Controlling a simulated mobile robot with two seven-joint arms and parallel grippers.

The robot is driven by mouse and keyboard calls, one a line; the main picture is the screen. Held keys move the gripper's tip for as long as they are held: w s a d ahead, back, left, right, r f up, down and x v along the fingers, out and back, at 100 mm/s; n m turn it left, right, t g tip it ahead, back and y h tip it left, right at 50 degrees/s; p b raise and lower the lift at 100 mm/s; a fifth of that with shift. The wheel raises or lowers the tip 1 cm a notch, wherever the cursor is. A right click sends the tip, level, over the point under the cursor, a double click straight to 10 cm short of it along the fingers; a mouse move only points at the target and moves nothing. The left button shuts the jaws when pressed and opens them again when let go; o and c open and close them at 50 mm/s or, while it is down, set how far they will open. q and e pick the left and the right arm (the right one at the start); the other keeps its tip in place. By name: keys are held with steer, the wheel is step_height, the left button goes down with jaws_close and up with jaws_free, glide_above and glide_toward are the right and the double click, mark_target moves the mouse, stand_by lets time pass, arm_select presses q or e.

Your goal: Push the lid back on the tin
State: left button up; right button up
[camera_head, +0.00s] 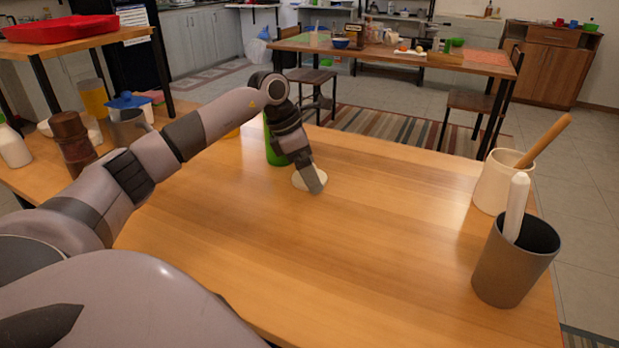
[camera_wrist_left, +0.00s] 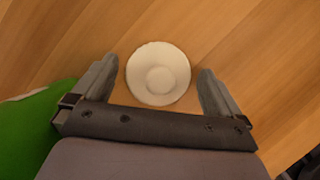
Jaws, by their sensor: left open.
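A round cream-white lid (camera_head: 303,180) lies on the wooden table, partly hidden by my left gripper in the head view. It shows whole in the left wrist view (camera_wrist_left: 158,73), with a raised round middle. My left gripper (camera_head: 316,190) points down over it. In the left wrist view its two fingers (camera_wrist_left: 158,85) are apart, one on each side of the lid, with gaps between them and its rim. A green container (camera_head: 273,145), possibly the tin, stands just behind my left wrist, partly hidden. Its green side fills the left of the wrist view (camera_wrist_left: 35,130). My right gripper is not in view.
A cream crock (camera_head: 493,183) with a wooden-handled tool and a grey cup (camera_head: 503,280) with a white-handled tool stand at the table's right edge. A brown grinder (camera_head: 75,145) and a white bottle (camera_head: 13,148) stand at the left. The table's middle is clear.

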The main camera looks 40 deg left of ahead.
arm_select(q)
steer(key=c, duration=0.9)
steer(key=shift+c, duration=0.2)
steer(key=shift+r, duration=0.15)
step_height(320, 180, up, 20)
steer(key=p, duration=0.4)
